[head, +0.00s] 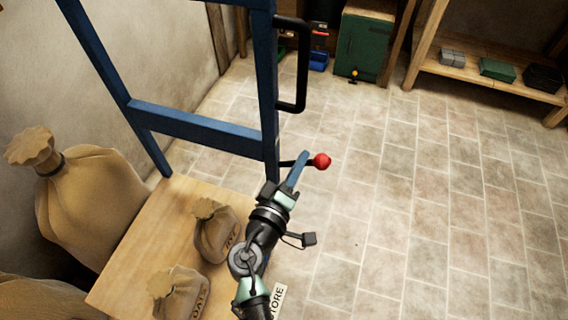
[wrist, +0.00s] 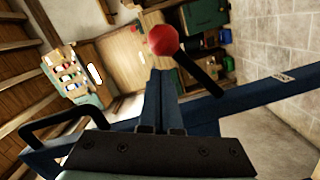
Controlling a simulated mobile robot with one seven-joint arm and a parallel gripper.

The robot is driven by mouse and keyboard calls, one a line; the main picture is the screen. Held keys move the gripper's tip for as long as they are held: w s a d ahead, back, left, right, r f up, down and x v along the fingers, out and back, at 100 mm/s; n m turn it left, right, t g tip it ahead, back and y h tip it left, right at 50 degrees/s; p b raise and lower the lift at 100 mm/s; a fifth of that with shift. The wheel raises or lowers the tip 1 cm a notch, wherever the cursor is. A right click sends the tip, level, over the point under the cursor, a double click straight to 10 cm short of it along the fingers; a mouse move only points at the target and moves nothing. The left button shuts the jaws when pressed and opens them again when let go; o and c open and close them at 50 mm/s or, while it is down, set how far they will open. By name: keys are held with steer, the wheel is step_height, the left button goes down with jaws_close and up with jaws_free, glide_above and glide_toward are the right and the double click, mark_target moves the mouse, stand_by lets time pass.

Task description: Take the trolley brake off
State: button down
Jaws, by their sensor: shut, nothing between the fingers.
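The trolley has a blue frame (head: 190,128) with a black push handle (head: 303,65) and a wooden deck (head: 130,250). Its brake lever ends in a red knob (head: 321,161) and sticks out to the right of the frame's upright post. My gripper (head: 304,156) is shut and empty, with its blue fingers just left of the red knob. In the wrist view the red knob (wrist: 163,40) is just beyond the fingertips (wrist: 160,72), and its black lever runs down to the right. I cannot tell whether the fingers touch the knob.
Sacks (head: 215,235) stand on the deck, and a larger sack (head: 90,200) stands at the left by the wall. A green cabinet (head: 361,45) and a wooden shelf (head: 480,75) with boxes are at the back. The tiled floor to the right is clear.

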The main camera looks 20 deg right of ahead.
steer(key=shift+s+d+f, duration=0.2)
steer(key=shift+d, duration=0.2)
steer(key=shift+f, duration=0.15)
steer(key=shift+s+d+f+m+b, duration=0.1)
steer(key=shift+s+d+m+b, duration=0.1)
steer(key=shift+m+b, duration=0.3)
steer(key=shift+d+f+b, duration=0.1)
steer(key=shift+f+b, duration=0.1)
steer(key=shift+b, duration=0.2)
steer(key=shift+s+d+f+m+b, duration=0.2)
steer(key=shift+f+m+b, duration=0.15)
steer(key=shift+m+b, duration=0.25)
step_height(320, 180, down, 8)
steer(key=d+m+y+b, duration=0.1)
steer(key=m+b, duration=0.8)
steer(key=b, duration=0.6)
steer(key=shift+s+d+y, duration=0.15)
steer(key=shift+s+y, duration=0.15)
steer(key=shift+s, duration=0.1)
steer(key=shift+r, duration=0.1)
